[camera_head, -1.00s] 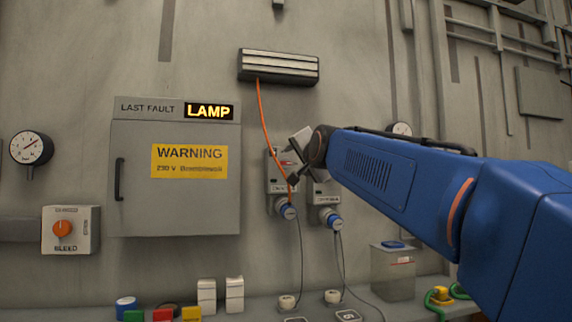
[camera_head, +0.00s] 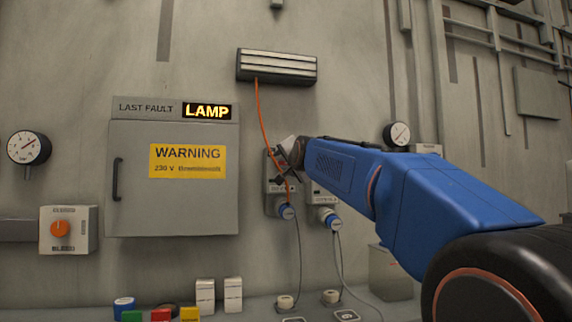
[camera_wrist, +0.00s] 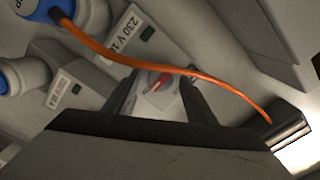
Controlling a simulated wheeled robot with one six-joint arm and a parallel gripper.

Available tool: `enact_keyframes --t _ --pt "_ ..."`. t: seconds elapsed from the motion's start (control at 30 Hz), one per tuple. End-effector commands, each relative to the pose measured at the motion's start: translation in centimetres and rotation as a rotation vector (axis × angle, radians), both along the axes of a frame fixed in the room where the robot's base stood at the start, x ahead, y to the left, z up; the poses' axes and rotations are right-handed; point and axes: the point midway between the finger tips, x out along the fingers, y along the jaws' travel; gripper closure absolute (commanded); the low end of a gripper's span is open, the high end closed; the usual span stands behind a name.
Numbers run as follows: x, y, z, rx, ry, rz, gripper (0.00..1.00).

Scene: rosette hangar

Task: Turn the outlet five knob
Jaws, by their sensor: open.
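Two grey wall outlets stand side by side in the head view, a left outlet (camera_head: 279,188) and a right outlet (camera_head: 322,194), each with a blue-and-white plug below. My gripper (camera_head: 291,152) is at the top of the left outlet and hides part of it. In the wrist view, a pale knob plate with a red pointer (camera_wrist: 158,80) shows between the two dark fingers of my open gripper (camera_wrist: 157,92). I cannot tell whether the fingers touch it. I cannot read an outlet number, only a "230 V" label (camera_wrist: 127,28).
An orange cable (camera_head: 262,120) hangs from the slotted wall box (camera_head: 278,67) past the left outlet; in the wrist view it crosses just beyond the fingertips. A grey WARNING cabinet (camera_head: 140,205) is to the left. A shelf below holds several small items.

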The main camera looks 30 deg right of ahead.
Motion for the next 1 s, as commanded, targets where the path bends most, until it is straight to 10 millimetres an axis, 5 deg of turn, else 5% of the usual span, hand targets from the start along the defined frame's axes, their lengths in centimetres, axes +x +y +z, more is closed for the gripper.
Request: enact_keyframes --t 0.17,0.37,1.0 --pt "-0.01 0.0 0.0 0.0 0.0 0.0 0.49" --pt "-0.02 0.0 -0.01 0.0 0.0 0.0 0.9" --pt "-0.01 0.03 -0.03 -0.216 0.063 0.0 0.9"
